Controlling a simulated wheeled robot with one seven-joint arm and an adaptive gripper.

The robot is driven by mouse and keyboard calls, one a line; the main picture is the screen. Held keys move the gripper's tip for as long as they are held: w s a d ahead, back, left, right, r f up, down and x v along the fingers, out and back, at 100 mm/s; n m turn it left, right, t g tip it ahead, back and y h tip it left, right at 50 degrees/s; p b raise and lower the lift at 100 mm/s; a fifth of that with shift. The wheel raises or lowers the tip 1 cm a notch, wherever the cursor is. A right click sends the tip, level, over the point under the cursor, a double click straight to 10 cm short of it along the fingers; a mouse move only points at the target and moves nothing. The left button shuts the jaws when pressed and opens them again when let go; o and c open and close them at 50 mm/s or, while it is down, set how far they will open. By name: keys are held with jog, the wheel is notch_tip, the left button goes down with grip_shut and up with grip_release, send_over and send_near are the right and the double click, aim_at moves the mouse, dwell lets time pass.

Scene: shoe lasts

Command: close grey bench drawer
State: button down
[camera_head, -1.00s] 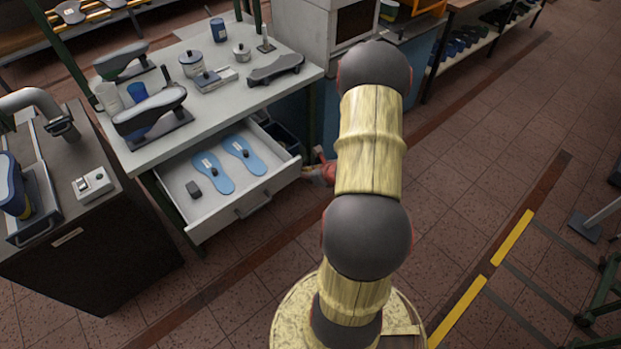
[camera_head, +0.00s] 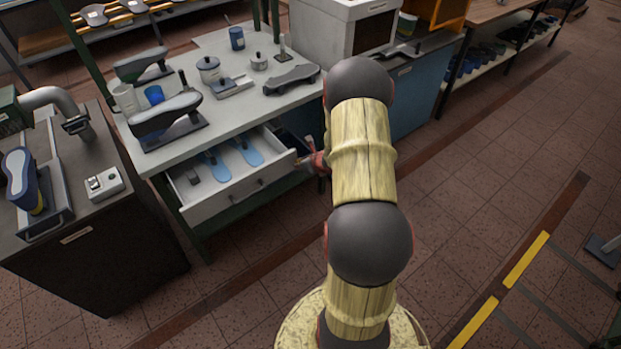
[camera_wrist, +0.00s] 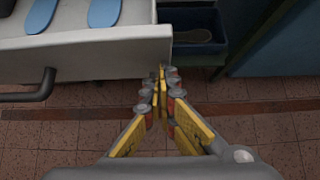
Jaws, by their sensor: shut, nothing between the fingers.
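The grey bench drawer (camera_head: 240,200) is partly open under the grey bench top (camera_head: 225,112). It holds blue insole shapes (camera_head: 246,152) and a small dark block (camera_head: 192,175). In the wrist view the drawer front (camera_wrist: 95,53) spans the upper left, with its dark bar handle (camera_wrist: 30,90) at far left. My gripper (camera_wrist: 161,75) is shut and empty, its fingertips at the right end of the drawer front; I cannot tell whether they touch. In the head view my gripper (camera_head: 304,162) is partly hidden behind my arm.
A dark open bin (camera_wrist: 195,30) sits right of the drawer, beside a blue cabinet (camera_head: 412,95). Shoe lasts (camera_head: 165,115) and jars stand on the bench. A dark cabinet (camera_head: 95,250) stands at left.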

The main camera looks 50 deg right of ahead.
aim_at(267, 132)
jog(key=w+d+p, duration=0.1)
jog(key=w, duration=0.6)
jog(key=w+d+p, duration=0.2)
jog(key=w, duration=0.5)
jog(key=w+d+p, duration=0.1)
jog(key=w+d, duration=0.1)
jog(key=w, duration=0.6)
jog(key=shift+d, duration=0.1)
jog(key=shift+w+d+r, duration=0.1)
jog(key=shift+w+r, duration=0.05)
